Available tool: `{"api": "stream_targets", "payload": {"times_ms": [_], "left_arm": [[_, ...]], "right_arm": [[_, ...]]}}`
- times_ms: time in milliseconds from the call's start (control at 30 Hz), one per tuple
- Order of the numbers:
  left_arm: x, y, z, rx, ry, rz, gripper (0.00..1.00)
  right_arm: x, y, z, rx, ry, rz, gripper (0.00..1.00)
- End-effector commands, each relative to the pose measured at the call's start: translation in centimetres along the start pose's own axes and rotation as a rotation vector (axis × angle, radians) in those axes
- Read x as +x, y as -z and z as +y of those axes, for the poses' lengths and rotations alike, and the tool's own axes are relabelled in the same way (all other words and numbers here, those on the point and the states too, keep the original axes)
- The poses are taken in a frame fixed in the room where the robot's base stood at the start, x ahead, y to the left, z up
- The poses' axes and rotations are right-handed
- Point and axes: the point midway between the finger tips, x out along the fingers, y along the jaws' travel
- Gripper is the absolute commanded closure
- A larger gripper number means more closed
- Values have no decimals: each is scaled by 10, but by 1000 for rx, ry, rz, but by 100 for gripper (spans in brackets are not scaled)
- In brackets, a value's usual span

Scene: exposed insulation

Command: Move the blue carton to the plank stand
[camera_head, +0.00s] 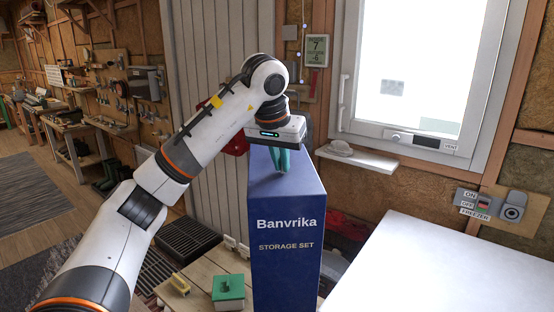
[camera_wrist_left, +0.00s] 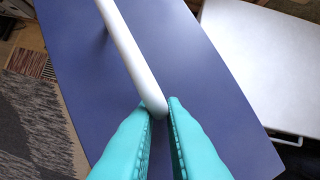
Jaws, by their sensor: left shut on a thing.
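The blue carton (camera_head: 289,232), marked "Banvrika STORAGE SET", is upright in the middle of the head view. Its bottom is cut off by the lower edge of the picture. My left gripper (camera_head: 282,162) reaches down to its top. In the left wrist view my left gripper's teal fingers (camera_wrist_left: 165,120) are shut on the white handle (camera_wrist_left: 130,50) on the top of the blue carton (camera_wrist_left: 215,110). A plank-topped stand (camera_head: 203,268) shows low down, left of and behind the carton. I cannot tell whether the carton touches it. My right gripper is out of view.
A green box (camera_head: 228,292) and a yellow-handled brush (camera_head: 179,285) lie on the planks left of the carton. A broad white top (camera_head: 450,270) fills the lower right and is bare. A small shelf (camera_head: 357,158) juts out below the window.

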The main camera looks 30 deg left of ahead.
Motion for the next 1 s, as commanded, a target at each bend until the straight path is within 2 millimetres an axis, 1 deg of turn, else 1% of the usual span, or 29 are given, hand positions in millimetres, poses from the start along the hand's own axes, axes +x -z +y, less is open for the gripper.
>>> {"api": "stream_targets", "payload": {"times_ms": [33,267,700,800,900,1000], "left_arm": [[12,5,0,1,2,-1,100],[57,24,0,-1,0,-3,100],[148,62,1,-1,1,-3,100],[165,68,1,-2,1,-5,100],[177,73,1,-1,2,-7,100],[184,75,0,-1,3,-9,100]], "right_arm": [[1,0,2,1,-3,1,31],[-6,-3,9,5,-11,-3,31],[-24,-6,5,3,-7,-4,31],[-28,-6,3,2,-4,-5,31],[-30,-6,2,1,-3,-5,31],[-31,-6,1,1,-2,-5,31]]}}
